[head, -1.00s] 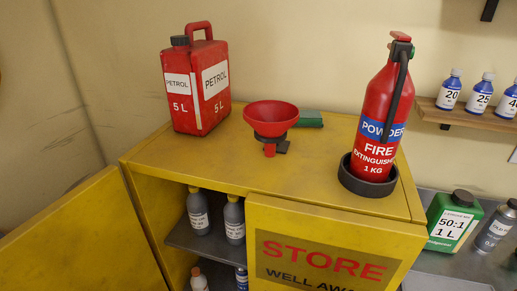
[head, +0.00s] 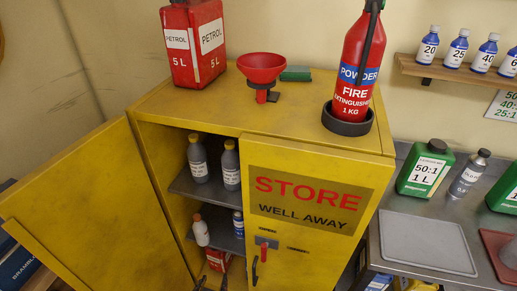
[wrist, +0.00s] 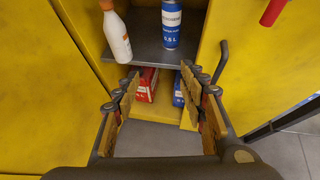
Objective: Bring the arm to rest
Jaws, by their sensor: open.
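My gripper (wrist: 160,110) is open and empty in the wrist view, its two padded fingers apart, in front of the open side of the yellow cabinet (head: 185,107). Beyond the fingers are a lower shelf (wrist: 148,50) with a white bottle with an orange cap (wrist: 116,36) and a blue bottle (wrist: 171,25), and red (wrist: 147,85) and blue boxes below. Nothing is between the fingers. In the head view I cannot clearly make out the gripper; the cabinet's left door (head: 85,200) stands open and its right door (head: 310,180) is shut.
On the cabinet top stand a red petrol can (head: 195,45), a red funnel (head: 262,68) and a fire extinguisher (head: 352,70). Grey bottles (head: 198,160) stand on the upper shelf. A bench (head: 395,205) to the right carries a green can (head: 425,170) and a grey mat (head: 427,242).

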